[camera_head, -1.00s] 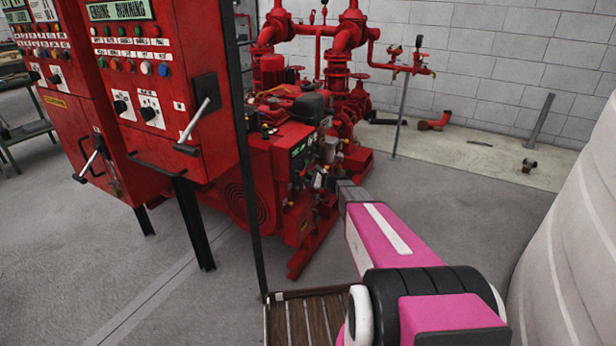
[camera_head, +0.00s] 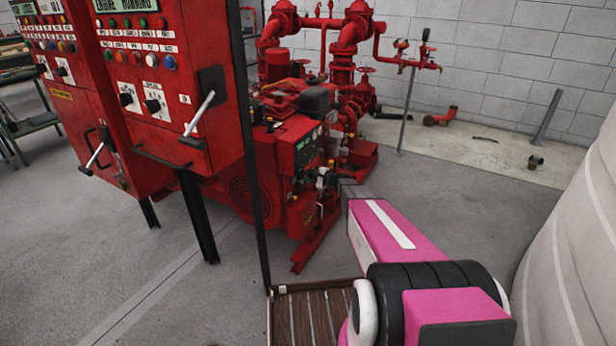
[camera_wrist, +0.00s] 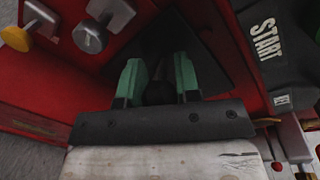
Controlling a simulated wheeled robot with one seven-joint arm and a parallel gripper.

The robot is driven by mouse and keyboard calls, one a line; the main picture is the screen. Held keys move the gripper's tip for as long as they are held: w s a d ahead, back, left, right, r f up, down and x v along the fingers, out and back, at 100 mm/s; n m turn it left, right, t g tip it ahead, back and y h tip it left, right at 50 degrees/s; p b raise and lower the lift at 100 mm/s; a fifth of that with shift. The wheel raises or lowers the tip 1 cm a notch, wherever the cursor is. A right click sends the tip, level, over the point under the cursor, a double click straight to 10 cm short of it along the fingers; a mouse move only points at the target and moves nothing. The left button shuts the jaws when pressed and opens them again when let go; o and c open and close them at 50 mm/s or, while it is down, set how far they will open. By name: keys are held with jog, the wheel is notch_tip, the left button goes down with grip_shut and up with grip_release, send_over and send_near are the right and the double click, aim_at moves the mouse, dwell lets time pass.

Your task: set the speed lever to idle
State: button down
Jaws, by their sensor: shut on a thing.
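In the wrist view, the two green fingers of my gripper (camera_wrist: 158,80) stand on either side of a dark round knob (camera_wrist: 160,94). They are shut on it. The knob appears to be the end of the speed lever; its shaft runs back into dark shadow and is hard to make out. In the head view, my gripper is at the front of the red engine (camera_head: 290,150), beyond my pink arm, and too small there to show the grip. The lever cannot be made out in that view.
A black panel marked START (camera_wrist: 266,40) is close on the right in the wrist view. A yellow knob (camera_wrist: 17,38) and a grey knob (camera_wrist: 89,37) are at upper left. A red control cabinet (camera_head: 150,90) stands left of the engine; a pale rounded tank (camera_head: 575,240) is at right.

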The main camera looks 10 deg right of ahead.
jog(key=c, duration=0.8)
grip_release()
jog(key=v, duration=1.1)
jog(key=shift+s+a+f, duration=0.1)
jog(key=s+a+n+g+h, duration=0.4)
jog(key=s+n, duration=0.1)
jog(key=s, duration=0.6)
jog(key=s+a+n+g+h, duration=0.3)
jog(key=s+n+g+h, duration=0.15)
jog(key=s, duration=0.65)
jog(key=s+d+r+n+h, duration=0.2)
jog(key=s+d+n+h, duration=0.1)
jog(key=s, duration=0.5)
jog(key=shift+d+r+n+g+h, duration=0.35)
jog(key=shift+d+h, duration=0.1)
jog(key=shift+h, duration=0.8)
